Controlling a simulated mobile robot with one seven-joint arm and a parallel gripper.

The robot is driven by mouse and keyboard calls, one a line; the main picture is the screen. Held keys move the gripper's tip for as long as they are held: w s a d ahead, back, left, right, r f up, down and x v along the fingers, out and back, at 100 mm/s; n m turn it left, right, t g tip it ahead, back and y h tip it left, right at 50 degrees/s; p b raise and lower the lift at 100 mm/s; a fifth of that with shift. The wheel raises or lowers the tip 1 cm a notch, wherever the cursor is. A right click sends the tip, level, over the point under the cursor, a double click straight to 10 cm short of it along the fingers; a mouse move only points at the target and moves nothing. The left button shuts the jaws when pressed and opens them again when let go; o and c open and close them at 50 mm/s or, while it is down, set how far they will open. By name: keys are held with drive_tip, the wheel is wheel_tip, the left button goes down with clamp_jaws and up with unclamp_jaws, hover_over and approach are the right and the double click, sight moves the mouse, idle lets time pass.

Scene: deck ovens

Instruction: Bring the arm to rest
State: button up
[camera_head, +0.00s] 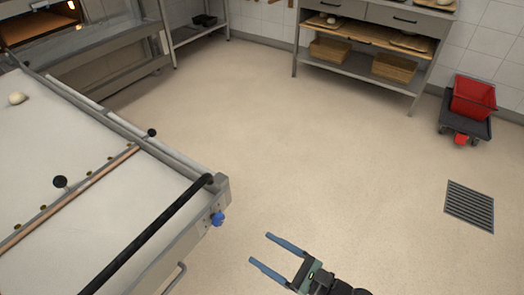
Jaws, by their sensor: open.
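My gripper (268,251) shows at the bottom middle of the head view. Its two blue fingers are spread apart with nothing between them, and they point up and left over the bare floor. The gripper is to the right of the corner of a large pale table-like loader (110,215), apart from it. Only the end of my arm shows, at the bottom edge.
The loader has a black bar (150,235) and a blue knob (217,218) at its near corner. A pale dough ball (17,98) lies on it. A lit oven (40,22), a shelved bench (365,60), a red crate (472,97) on a dolly and a floor drain (469,205) surround open floor.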

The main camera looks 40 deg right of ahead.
drive_tip(key=w+a+r+n+g+h, duration=0.3)
drive_tip(key=w+r+n, duration=1.2)
drive_tip(key=w+r, duration=0.25)
drive_tip(key=w+a+r+n+t+h, duration=0.1)
drive_tip(key=a+r+n+t, duration=0.2)
drive_tip(key=r, duration=0.6)
drive_tip(key=w+a+r+n+h, duration=0.15)
drive_tip(key=r+n, duration=0.25)
drive_tip(key=r, duration=0.5)
drive_tip(key=s+a+r+n+t, duration=0.3)
drive_tip(key=s+a+r, duration=0.25)
drive_tip(key=r, duration=0.45)
drive_tip(key=s+a+r+n+t, duration=0.35)
drive_tip(key=s+r, duration=0.35)
drive_tip(key=r, duration=0.3)
drive_tip(key=s+a+r+n+t, duration=0.35)
drive_tip(key=s+a+r, duration=0.2)
drive_tip(key=r, duration=0.45)
wheel_tip(320, 180, up, 17)
drive_tip(key=s+m+p, duration=0.1)
drive_tip(key=p, duration=1.5)
drive_tip(key=shift+d+h+p, duration=0.35)
drive_tip(key=shift+d, duration=0.1)
drive_tip(key=shift+f, duration=0.1)
